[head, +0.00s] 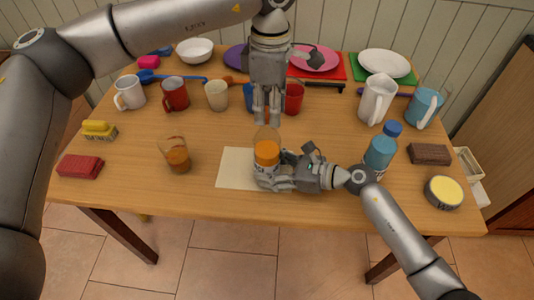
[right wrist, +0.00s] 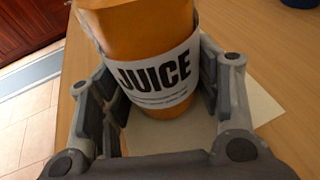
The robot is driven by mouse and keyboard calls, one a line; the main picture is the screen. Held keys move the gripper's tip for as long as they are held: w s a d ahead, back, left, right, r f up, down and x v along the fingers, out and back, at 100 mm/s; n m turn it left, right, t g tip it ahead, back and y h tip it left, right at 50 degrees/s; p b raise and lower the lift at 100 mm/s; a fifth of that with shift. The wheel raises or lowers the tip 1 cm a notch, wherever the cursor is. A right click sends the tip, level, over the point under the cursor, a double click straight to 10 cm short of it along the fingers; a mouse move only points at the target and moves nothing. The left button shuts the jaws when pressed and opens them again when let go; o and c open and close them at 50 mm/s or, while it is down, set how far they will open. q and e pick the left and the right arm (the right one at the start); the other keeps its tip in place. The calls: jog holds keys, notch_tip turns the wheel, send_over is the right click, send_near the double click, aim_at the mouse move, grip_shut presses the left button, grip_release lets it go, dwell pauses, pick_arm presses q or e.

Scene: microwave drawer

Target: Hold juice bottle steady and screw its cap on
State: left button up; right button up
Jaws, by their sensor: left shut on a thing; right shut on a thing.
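The juice bottle (head: 267,153), orange below with a clear upper part, stands upright on a pale sheet on the table. In the right wrist view the bottle (right wrist: 148,45) fills the middle, with its white "JUICE" label facing the camera. My right gripper (head: 276,176) is shut around the bottle's lower body, one finger on each side. My left gripper (head: 267,119) points straight down over the bottle's top with its fingers shut on the cap. The cap is hidden between those fingers, and I cannot tell how it sits on the neck.
The pale sheet (head: 232,172) lies under the bottle. Mugs, including a red one (head: 174,94), and plates fill the back. A sponge (head: 99,131) and red block (head: 80,166) lie far left.

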pick_arm(q)
jog(key=shift+f, duration=1.1)
dwell(3.1)
pick_arm(e)
jog(key=shift+o, duration=0.5)
jog(key=c, duration=0.7)
pick_arm(q)
jog(key=o, duration=0.7)
pick_arm(e)
jog(key=shift+c, duration=0.3)
pick_arm(q)
jog(key=c, duration=1.2)
jog(key=m, duration=0.9)
jog(key=shift+w, duration=0.1)
pick_arm(e)
jog(key=shift+s+a, duration=0.1)
pick_arm(q)
jog(key=m, duration=0.4)
jog(key=shift+r+m, duration=0.1)
jog(key=shift+m, duration=0.3)
pick_arm(e)
jog(key=shift+s, duration=0.1)
pick_arm(q)
jog(key=m, duration=0.4)
jog(key=shift+d+m, duration=0.1)
jog(key=shift+m, duration=0.2)
pick_arm(e)
jog(key=shift+a, duration=0.1)
